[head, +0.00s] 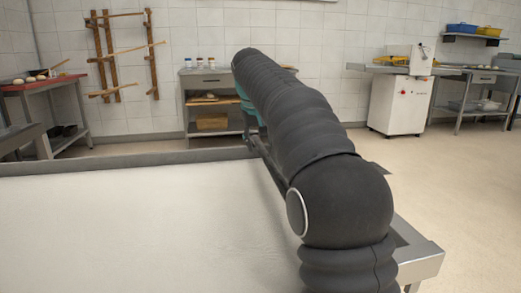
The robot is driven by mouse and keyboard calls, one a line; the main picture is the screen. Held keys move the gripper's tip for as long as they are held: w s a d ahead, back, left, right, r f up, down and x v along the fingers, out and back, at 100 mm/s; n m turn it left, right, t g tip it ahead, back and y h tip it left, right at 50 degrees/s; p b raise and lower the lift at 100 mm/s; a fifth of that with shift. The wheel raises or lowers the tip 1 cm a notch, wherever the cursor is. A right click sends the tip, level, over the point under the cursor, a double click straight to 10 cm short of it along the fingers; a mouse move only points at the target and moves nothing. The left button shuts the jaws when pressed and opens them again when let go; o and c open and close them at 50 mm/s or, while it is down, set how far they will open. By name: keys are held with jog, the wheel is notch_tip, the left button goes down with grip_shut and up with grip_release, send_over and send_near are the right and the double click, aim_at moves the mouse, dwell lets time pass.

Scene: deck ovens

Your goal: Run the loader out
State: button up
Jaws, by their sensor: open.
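The loader (130,215) lies across the lower left of the head view, with a pale cloth-like surface and a grey metal frame. Its far rail (110,159) runs along the back edge, and a metal corner (415,258) shows at the lower right. My black sleeved arm reaches over its right side toward the far edge. My gripper (252,143) is at the far end of the arm, close to the right end of the far rail. It is open, but mostly hidden behind the arm. I cannot tell whether it touches the rail or a handle.
A grey cabinet with shelves (195,95) stands by the tiled wall. A white machine (400,103) and a steel table (480,78) stand at right. The floor (450,185) at right is clear.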

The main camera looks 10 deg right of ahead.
jog(key=shift+x, duration=0.75)
jog(key=shift+c, duration=0.3)
grip_shut()
